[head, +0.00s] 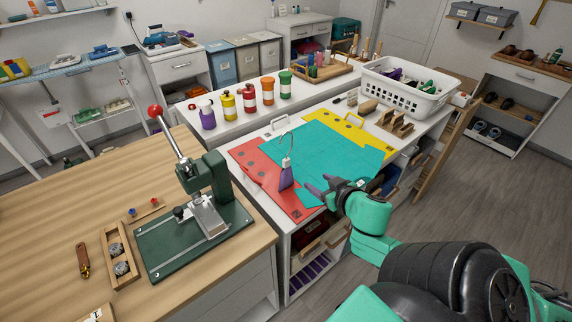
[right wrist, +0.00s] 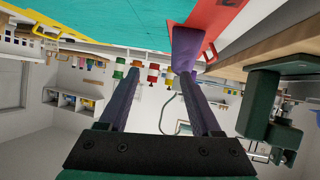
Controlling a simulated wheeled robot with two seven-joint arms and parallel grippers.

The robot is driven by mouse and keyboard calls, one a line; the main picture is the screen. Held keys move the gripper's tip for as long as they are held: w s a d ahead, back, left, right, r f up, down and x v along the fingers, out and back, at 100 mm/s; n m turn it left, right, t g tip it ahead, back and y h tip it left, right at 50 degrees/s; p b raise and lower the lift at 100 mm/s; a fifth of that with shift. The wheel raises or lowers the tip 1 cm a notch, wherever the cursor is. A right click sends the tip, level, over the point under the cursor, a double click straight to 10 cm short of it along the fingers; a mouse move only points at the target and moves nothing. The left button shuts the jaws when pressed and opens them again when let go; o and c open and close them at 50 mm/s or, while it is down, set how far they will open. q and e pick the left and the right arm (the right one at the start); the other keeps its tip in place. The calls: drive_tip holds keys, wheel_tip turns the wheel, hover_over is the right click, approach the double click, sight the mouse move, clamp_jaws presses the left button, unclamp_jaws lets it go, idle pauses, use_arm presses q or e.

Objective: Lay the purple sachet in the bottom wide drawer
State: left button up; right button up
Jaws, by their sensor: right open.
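The purple sachet (head: 286,178) has a thin cord loop rising from its top. It appears upright at the red mat's near part, beside the teal sheet. In the right wrist view the sachet (right wrist: 187,46) shows upside down, just beyond one fingertip. My right gripper (head: 318,187) is open and empty, just right of the sachet; its spread fingers also show in the wrist view (right wrist: 160,74). The shelving unit under the worktop has wooden-handled drawers (head: 312,246) and a low compartment with purple items (head: 308,273). I cannot tell which front is the bottom wide drawer. My left gripper is out of view.
The red mat (head: 256,165), teal sheet (head: 325,150) and yellow mat (head: 372,135) cover the worktop. A white basket (head: 405,95) stands behind. A green press (head: 192,235) stands on the wooden bench at left. Several coloured bottles line the back counter.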

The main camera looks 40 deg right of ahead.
sight(289, 167)
drive_tip(key=w+y+b, duration=0.1)
drive_tip(key=w, duration=0.2)
drive_tip(key=w+a+n+t+y, duration=0.1)
drive_tip(key=w, duration=0.3)
drive_tip(key=w+f+y+b, duration=0.1)
drive_tip(key=w, duration=0.2)
drive_tip(key=shift+w+a+b, duration=0.25)
drive_tip(key=shift+b, duration=0.05)
drive_tip(key=b+x, duration=0.1)
drive_tip(key=x, duration=0.3)
drive_tip(key=shift+w+a+r, duration=0.1)
drive_tip(key=shift+w+a, duration=0.05)
drive_tip(key=shift+w, duration=0.1)
drive_tip(key=shift+w+f, duration=0.25)
drive_tip(key=shift+w, duration=0.2)
drive_tip(key=shift+s, duration=0.1)
clamp_jaws()
